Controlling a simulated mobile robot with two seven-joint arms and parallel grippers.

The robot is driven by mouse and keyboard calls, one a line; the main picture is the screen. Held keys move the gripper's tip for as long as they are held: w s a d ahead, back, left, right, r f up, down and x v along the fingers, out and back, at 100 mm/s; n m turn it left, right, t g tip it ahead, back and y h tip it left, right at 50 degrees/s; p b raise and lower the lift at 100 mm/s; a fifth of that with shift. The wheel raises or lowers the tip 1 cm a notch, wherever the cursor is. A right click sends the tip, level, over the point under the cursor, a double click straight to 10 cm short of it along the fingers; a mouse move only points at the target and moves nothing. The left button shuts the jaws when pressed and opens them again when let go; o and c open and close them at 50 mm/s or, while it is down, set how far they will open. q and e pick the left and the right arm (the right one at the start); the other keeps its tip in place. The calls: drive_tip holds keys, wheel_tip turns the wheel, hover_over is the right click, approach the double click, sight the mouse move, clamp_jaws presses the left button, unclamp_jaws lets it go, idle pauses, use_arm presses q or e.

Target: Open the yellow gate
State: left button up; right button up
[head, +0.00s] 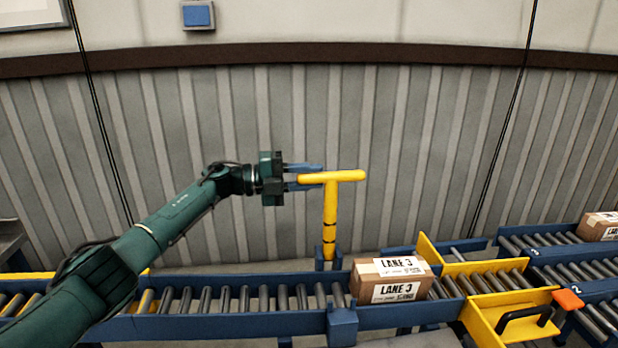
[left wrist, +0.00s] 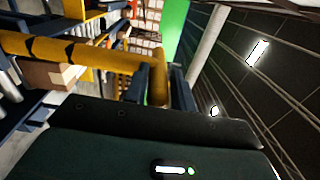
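A yellow T-shaped bar with black bands (head: 330,215) stands upright from a blue bracket on the far side of the roller conveyor. It looks like the gate's lever. Its crossbar (head: 345,176) lies level at the top. My left gripper (head: 304,177) reaches in from the left, with its blue fingers above and below the crossbar's left end. In the left wrist view the crossbar (left wrist: 158,80) sits between the two fingers with little or no gap, and the banded post (left wrist: 80,51) runs off to the left. My right gripper is not in view.
A carton marked LANE 3 (head: 392,280) sits on the conveyor rollers, right of the post. A corrugated wall (head: 420,150) closes off the back.

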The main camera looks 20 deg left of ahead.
use_arm(q)
drive_tip(key=o, duration=0.4)
drive_tip(key=shift+c, duration=0.2)
drive_tip(key=b+v, duration=0.2)
drive_tip(key=v, duration=1.1)
drive_tip(key=shift+a, duration=0.1)
